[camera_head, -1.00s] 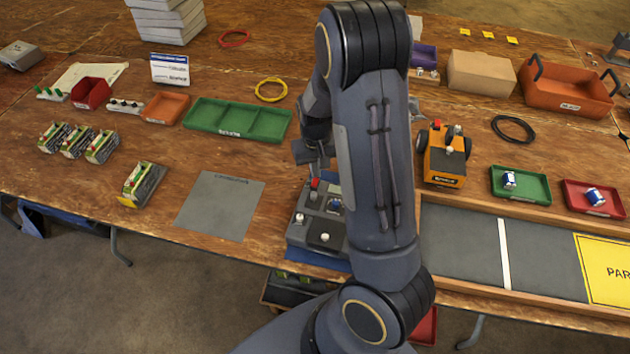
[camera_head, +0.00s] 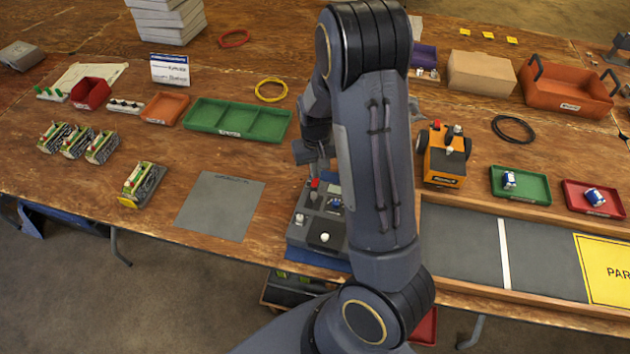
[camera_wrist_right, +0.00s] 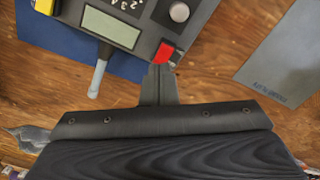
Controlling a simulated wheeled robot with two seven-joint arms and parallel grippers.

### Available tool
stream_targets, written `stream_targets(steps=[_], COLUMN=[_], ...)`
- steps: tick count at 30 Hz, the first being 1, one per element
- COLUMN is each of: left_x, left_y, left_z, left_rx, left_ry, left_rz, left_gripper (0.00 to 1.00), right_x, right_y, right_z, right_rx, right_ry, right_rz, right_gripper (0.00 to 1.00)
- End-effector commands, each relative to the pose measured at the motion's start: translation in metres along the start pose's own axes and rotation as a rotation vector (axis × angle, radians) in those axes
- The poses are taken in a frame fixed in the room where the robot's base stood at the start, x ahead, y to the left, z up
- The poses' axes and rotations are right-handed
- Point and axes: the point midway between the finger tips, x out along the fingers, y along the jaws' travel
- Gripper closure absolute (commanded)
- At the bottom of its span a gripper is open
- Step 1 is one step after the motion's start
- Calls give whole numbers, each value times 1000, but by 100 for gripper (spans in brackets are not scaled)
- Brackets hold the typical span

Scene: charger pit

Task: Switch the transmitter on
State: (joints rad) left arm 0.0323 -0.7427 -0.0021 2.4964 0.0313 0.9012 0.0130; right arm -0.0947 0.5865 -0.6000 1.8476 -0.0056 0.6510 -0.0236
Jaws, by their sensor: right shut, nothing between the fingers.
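The transmitter (camera_head: 302,234) is a dark grey box on a blue mat (camera_head: 312,266) at the table's front edge. Its top has a red switch (camera_head: 315,184), pale knobs and a small display; my right arm hides its right side. In the right wrist view, the red switch (camera_wrist_right: 164,52) stands at the box's edge, near the display (camera_wrist_right: 111,27) and a round knob (camera_wrist_right: 179,12). My right gripper (camera_wrist_right: 159,72) is shut and empty, its fingertips right at the red switch, apparently touching it. My left gripper is not in view.
A grey mat (camera_head: 219,206) lies left of the transmitter. A green tray (camera_head: 238,120) is behind it. An orange vehicle (camera_head: 444,155) stands right of my arm. Green-topped modules (camera_head: 143,184) lie at the left. The wood between transmitter and grey mat is bare.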

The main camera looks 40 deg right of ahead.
Motion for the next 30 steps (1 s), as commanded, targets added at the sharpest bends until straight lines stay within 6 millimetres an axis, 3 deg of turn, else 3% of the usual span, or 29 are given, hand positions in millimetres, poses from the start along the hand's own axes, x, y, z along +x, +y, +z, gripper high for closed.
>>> stream_targets(steps=[30], left_x=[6], left_y=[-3], left_z=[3], left_rx=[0], left_ry=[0], left_rz=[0], left_gripper=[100], right_x=[9], right_y=[0], right_z=[0], right_rx=[0], right_ry=[0], right_rz=[0], right_gripper=[100])
